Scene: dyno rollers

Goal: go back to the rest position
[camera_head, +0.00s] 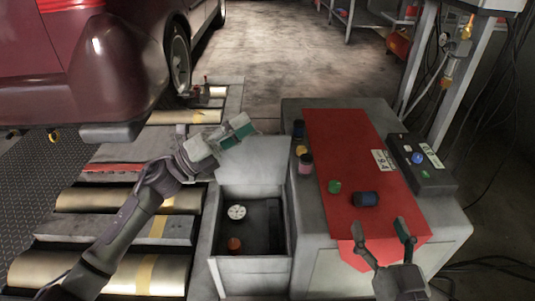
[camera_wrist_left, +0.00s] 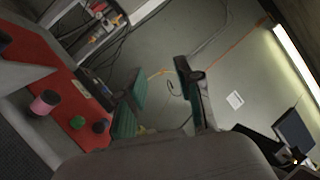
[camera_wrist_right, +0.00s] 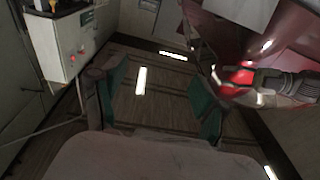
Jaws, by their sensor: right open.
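My left gripper (camera_head: 235,133) is raised over the dyno rollers, beside the open lid of the grey bin. In the left wrist view its green-padded fingers (camera_wrist_left: 160,100) stand apart with nothing between them. My right gripper (camera_head: 384,242) is at the front end of the red mat, above or near its edge. In the right wrist view its fingers (camera_wrist_right: 158,100) are spread apart and empty.
A grey bin (camera_head: 250,265) holds a white round piece (camera_head: 236,212) and an orange piece (camera_head: 234,244). The red mat (camera_head: 340,140) on the cabinet carries a green piece (camera_head: 334,186) and a dark blue cylinder (camera_head: 366,199). A pink jar (camera_head: 305,163) and a black control box (camera_head: 420,165) flank it. A car (camera_head: 90,60) stands behind left.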

